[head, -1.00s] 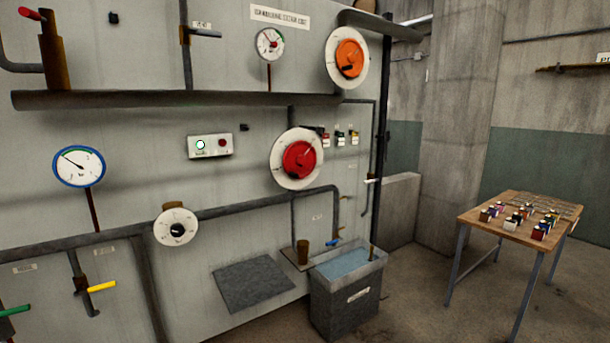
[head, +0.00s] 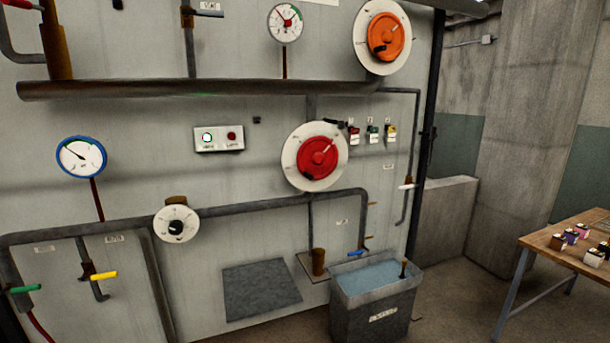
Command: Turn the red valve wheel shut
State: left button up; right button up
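The red valve wheel (head: 317,158) is mounted on a round white plate (head: 293,170) on the grey wall panel, right of the middle in the head view. Neither of my grippers is in view, and nothing touches the wheel.
An orange wheel (head: 384,37) is above right. A thick pipe (head: 200,88) runs above the red wheel, and a thinner pipe (head: 270,204) runs below. A water-filled tank (head: 372,308) stands on the floor below. A wooden table (head: 545,243) with small boxes is at right.

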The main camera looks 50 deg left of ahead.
aim_at(318, 158)
jog(key=i+l+u, duration=0.15)
jog(key=i+u, duration=0.25)
jog(key=i+l+u, duration=0.8)
jog(key=i, duration=0.05)
